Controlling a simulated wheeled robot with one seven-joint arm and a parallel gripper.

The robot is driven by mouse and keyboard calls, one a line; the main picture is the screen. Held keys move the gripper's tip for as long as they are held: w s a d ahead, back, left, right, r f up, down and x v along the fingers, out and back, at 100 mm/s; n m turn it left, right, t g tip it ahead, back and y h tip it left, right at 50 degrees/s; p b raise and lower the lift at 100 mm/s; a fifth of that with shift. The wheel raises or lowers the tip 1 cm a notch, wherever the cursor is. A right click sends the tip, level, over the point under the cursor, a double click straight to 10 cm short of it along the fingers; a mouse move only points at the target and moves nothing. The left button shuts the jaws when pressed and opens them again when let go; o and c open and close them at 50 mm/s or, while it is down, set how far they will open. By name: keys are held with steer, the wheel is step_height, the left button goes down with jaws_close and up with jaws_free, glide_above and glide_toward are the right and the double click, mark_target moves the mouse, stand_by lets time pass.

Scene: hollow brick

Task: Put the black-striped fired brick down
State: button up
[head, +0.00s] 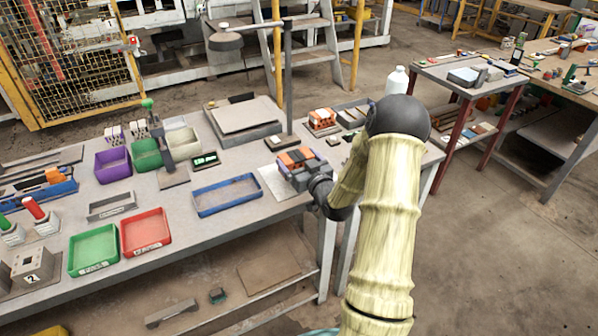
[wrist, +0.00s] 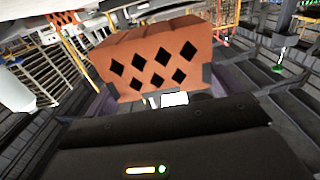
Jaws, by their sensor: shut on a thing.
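My gripper (head: 303,168) is over the right end of the long grey workbench (head: 190,225) in the head view. It is shut on an orange fired brick (head: 297,156), whose dark patches alternate with the orange from above. In the wrist view the same brick (wrist: 150,50) shows an end face with several diamond-shaped holes, between the dark fingers of my gripper (wrist: 158,92). A pale flat sheet (head: 270,182) lies on the bench beside and partly behind the gripper. The brick's underside is hidden, so I cannot tell whether it touches anything.
A blue tray (head: 228,195) lies left of the gripper. Another orange brick (head: 322,120) and a white bottle (head: 397,80) stand farther back. A lamp post (head: 288,80) rises behind. Red (head: 146,230) and green (head: 94,250) trays are at front left.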

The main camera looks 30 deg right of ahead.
steer(key=shift+d+f, duration=0.1)
steer(key=shift+w+f, duration=0.15)
steer(key=shift+f, duration=0.15)
steer(key=f, duration=0.3)
steer(key=shift+d+f, duration=0.15)
steer(key=shift+d, duration=0.05)
steer(key=shift+f, duration=0.1)
steer(key=shift+a, duration=0.4)
steer(key=shift+f, duration=0.15)
steer(key=o, duration=0.9)
steer(key=shift+d, duration=0.15)
